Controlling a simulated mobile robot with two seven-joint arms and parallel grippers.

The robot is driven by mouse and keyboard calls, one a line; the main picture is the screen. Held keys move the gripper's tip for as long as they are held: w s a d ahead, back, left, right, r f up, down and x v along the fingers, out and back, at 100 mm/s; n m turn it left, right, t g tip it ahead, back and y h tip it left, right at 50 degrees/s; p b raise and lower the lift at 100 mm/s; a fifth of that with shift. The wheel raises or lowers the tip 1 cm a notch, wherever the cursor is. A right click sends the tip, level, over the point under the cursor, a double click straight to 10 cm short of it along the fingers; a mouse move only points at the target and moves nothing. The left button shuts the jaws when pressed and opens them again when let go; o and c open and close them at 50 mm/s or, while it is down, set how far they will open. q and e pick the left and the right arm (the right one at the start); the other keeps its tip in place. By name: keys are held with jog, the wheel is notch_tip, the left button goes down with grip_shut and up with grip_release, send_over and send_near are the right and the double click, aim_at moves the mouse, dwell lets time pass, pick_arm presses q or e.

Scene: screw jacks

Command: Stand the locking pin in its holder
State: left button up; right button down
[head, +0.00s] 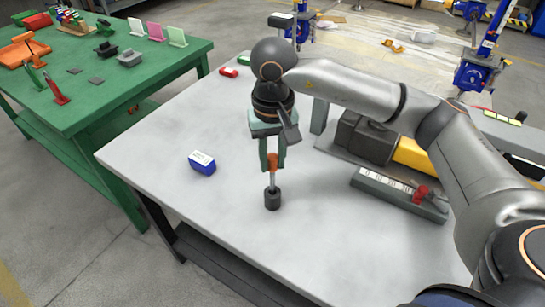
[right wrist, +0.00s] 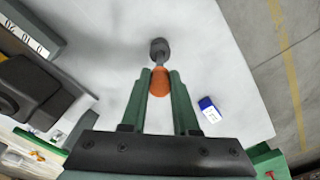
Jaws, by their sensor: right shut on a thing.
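The locking pin has an orange handle (head: 272,161) and a thin grey shaft pointing down. My right gripper (head: 272,158) is shut on the orange handle and holds the pin upright. The holder, a small dark grey cup (head: 272,200), stands on the light grey table directly below. The shaft's lower end meets the cup's top; I cannot tell how deep it sits. In the right wrist view, the handle (right wrist: 159,82) is between the green fingers (right wrist: 160,85), with the shaft running to the dark cup (right wrist: 159,46). My left gripper is not in view.
A blue block with a white label (head: 202,162) lies left of the holder. A grey gauge block with a red knob (head: 400,192) and a dark and yellow device (head: 375,140) stand to the right. The table (head: 300,265) is clear in front of the holder.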

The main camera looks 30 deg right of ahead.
aim_at(273, 169)
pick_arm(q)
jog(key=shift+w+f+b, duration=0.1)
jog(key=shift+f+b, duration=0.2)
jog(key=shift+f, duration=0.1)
pick_arm(e)
jog(key=shift+f, duration=0.4)
pick_arm(q)
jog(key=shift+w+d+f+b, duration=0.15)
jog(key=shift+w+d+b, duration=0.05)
jog(key=shift+b, duration=0.2)
pick_arm(e)
jog(key=shift+f, duration=0.4)
pick_arm(q)
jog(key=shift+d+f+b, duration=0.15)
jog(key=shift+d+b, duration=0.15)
jog(key=shift+b, duration=0.1)
pick_arm(e)
jog(key=shift+f, duration=0.45)
jog(key=shift+f+b, duration=0.3)
jog(key=c, duration=0.6)
grip_release()
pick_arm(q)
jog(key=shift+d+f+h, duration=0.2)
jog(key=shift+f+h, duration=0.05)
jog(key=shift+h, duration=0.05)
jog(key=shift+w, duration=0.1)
pick_arm(e)
jog(key=shift+r, duration=0.1)
